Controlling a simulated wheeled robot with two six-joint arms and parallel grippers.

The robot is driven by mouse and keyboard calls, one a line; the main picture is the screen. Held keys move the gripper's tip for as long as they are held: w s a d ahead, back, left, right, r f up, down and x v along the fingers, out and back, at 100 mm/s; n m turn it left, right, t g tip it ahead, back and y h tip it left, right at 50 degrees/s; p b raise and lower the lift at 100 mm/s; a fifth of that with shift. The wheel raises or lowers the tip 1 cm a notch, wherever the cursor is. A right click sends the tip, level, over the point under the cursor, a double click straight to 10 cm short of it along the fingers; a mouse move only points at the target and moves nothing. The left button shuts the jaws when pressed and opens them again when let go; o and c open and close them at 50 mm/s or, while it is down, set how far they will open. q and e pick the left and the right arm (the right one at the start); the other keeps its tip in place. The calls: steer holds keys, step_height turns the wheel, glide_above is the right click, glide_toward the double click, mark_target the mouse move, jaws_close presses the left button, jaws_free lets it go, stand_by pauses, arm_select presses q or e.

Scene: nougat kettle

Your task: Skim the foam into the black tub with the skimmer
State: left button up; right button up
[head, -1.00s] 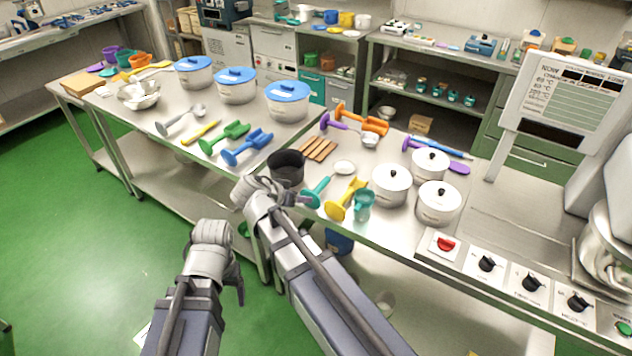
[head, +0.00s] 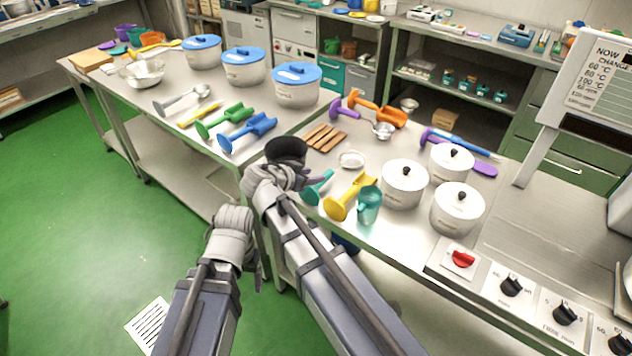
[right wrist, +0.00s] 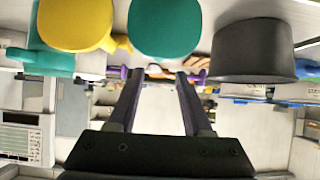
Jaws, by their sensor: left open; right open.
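The black tub (head: 287,152) stands near the front edge of the middle table, partly hidden by my right arm. A teal-handled tool (head: 319,187) lies just right of it, with a pale round end (head: 351,160) beyond; this looks like the skimmer. My right gripper (head: 298,182) is open and empty, close to the tub and the teal handle. In the right wrist view the handle's round teal end (right wrist: 164,28) is ahead of the open fingers, with the tub (right wrist: 252,50) beside it. My left gripper (head: 256,272) is open, low before the table. I cannot make out any foam.
White lidded pots (head: 404,184) stand further right. Wooden strips (head: 325,137) lie behind. Control switches (head: 461,260) line the right front edge.

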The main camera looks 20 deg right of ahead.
mark_target(325, 174)
steer(key=shift+w+d+f+b, duration=0.1)
steer(key=shift+d+f+b, duration=0.1)
steer(key=shift+f, duration=0.15)
steer(key=shift+w+d+f+b, duration=0.1)
steer(key=shift+f+b, duration=0.1)
steer(key=shift+f, duration=0.15)
steer(key=shift+w+d+f+b, duration=0.3)
steer(key=shift+d+f+b, duration=0.05)
steer(key=shift+f+b, duration=0.1)
steer(key=b+x, duration=0.3)
steer(key=x, duration=0.3)
steer(key=shift+w+d+f+b, duration=0.1)
steer(key=shift+w+d+b, duration=0.1)
steer(key=shift+d+b, duration=0.1)
steer(key=shift+d, duration=0.1)
steer(key=shift+d+f, duration=0.1)
steer(key=shift+c, duration=0.3)
